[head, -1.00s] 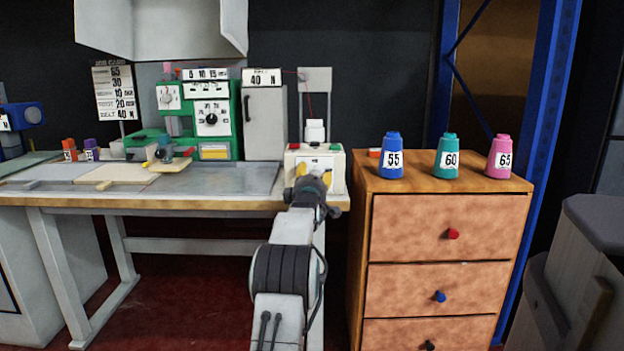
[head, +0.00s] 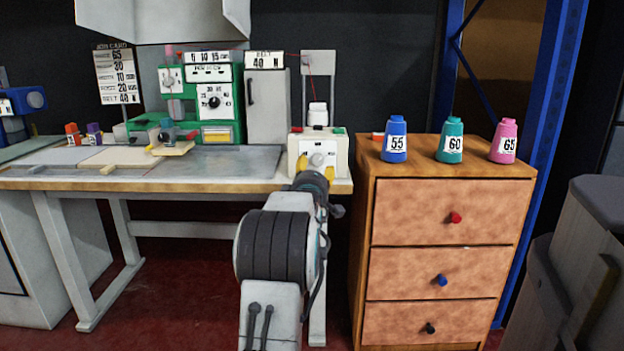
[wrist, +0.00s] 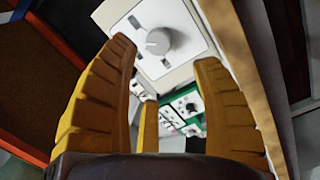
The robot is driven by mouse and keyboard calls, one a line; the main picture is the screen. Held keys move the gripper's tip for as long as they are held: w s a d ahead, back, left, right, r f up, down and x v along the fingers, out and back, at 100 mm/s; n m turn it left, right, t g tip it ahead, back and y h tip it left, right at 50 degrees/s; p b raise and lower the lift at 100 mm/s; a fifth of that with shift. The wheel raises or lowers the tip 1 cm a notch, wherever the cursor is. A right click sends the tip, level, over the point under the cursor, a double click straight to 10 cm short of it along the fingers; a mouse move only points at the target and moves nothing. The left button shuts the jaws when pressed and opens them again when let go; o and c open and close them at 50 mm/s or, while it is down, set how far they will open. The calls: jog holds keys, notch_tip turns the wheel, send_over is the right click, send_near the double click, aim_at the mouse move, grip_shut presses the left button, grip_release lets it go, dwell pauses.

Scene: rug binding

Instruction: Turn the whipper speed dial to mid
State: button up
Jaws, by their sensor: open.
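The whipper speed dial appears to be the round grey knob (head: 317,159) on the front plate of a small cream box (head: 339,153) at the right end of the bench. In the wrist view the knob (wrist: 158,42) sits on a white plate with small dark marks around it; its setting is too small to read. My gripper (head: 317,170) is open in front of the box, with its yellow fingers to either side of the knob in the head view. In the wrist view my gripper (wrist: 166,58) has the knob beyond its fingertips, apparently not touching.
A green machine (head: 237,106) with its own dial and a grey cabinet (head: 266,118) stand left of the box. A wooden drawer unit (head: 450,212) with three cones stands close at right.

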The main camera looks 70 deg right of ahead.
jog(key=shift+v, duration=1.9)
